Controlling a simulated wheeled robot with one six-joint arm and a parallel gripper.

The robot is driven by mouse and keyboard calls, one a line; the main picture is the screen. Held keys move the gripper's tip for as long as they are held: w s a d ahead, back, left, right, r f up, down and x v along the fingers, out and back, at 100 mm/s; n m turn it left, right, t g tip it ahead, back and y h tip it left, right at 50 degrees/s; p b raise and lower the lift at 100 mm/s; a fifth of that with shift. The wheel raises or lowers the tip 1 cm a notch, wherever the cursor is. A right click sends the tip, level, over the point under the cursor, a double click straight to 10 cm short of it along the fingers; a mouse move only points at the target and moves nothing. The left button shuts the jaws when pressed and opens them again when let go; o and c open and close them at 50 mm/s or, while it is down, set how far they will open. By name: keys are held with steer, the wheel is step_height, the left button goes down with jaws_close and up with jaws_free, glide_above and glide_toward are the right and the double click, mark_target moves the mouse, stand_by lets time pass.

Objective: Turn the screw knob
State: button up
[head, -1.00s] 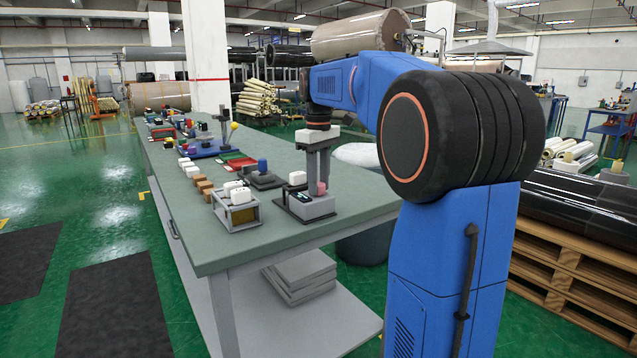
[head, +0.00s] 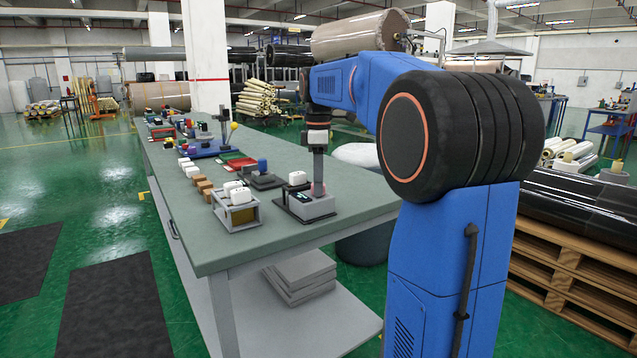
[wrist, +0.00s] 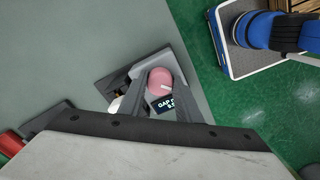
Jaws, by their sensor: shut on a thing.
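The screw knob (wrist: 160,80) is pink with a pale mark line, seen from above in the wrist view. It sits on a grey device with a small dark display (wrist: 166,103) reading "GAP" and partly covered figures. In the head view the device (head: 312,208) stands near the table's front right corner, and my fingers hide the knob. My gripper (head: 318,188) points down over the device. In the wrist view its two grey fingers lie on either side of the knob, shut on it.
A framed box (head: 237,212) is to the left and a dark fixture with a blue knob (head: 262,167) behind. Several small items line the table (head: 270,236). The table's front strip is clear.

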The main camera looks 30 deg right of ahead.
stand_by(0.4)
steer(key=o, duration=0.8)
steer(key=shift+r, duration=0.1)
step_height(320, 180, up, 17)
steer(key=shift+r, duration=0.15)
stand_by(0.4)
